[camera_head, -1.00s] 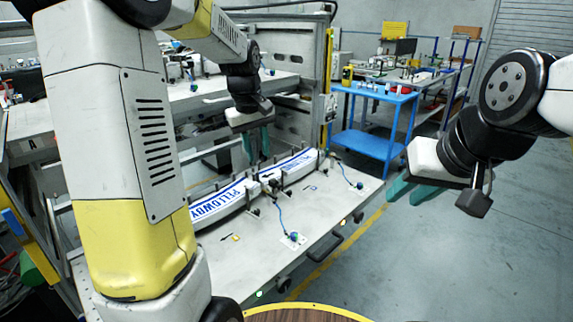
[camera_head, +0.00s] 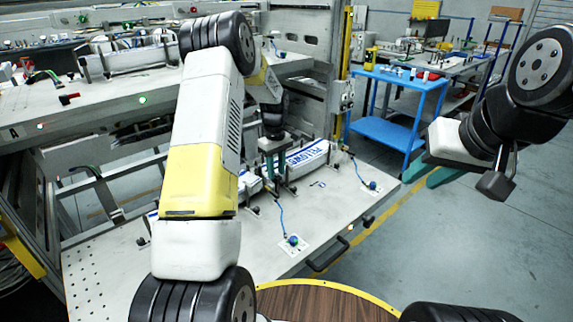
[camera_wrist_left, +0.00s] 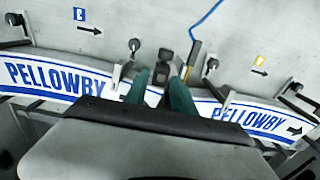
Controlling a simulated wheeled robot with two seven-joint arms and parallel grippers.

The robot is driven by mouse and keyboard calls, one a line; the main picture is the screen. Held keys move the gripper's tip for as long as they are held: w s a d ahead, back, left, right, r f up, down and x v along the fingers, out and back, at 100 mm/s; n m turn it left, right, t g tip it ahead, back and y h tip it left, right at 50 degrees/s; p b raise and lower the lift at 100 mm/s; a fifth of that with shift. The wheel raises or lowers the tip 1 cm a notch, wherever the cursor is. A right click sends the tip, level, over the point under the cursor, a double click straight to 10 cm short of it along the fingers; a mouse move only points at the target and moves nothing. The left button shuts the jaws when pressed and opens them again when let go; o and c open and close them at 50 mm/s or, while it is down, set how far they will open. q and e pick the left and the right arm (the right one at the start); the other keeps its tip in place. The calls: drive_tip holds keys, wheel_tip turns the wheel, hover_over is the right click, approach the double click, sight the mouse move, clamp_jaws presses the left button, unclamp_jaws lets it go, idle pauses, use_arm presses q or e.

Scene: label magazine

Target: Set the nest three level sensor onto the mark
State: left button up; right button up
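Two sensor units on blue cables sit on white pads on the bench, the near one (camera_head: 292,240) and the far one (camera_head: 373,186); I cannot tell which belongs to nest three. My left gripper (camera_head: 279,170) is over the curved label strip (camera_head: 307,156). In the left wrist view its green fingers (camera_wrist_left: 161,92) are apart, either side of a black clamp-like part (camera_wrist_left: 167,55), with no clear grip on it. A yellow outlined mark (camera_wrist_left: 262,60) and a blue one (camera_wrist_left: 82,9) lie on the bench there, each near a black arrow. My right gripper (camera_head: 430,178) hangs empty off to the right.
Upright black-knobbed posts (camera_wrist_left: 211,64) stand along the strip. A brass-coloured piece (camera_wrist_left: 194,52) at a blue cable's end is close to the right-hand finger. The bench (camera_head: 240,265) has a front handle (camera_head: 328,255). A blue cart (camera_head: 400,105) stands behind.

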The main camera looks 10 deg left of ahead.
use_arm(q)
drive_tip(key=shift+f, duration=0.85)
clamp_jaws()
idle(0.8)
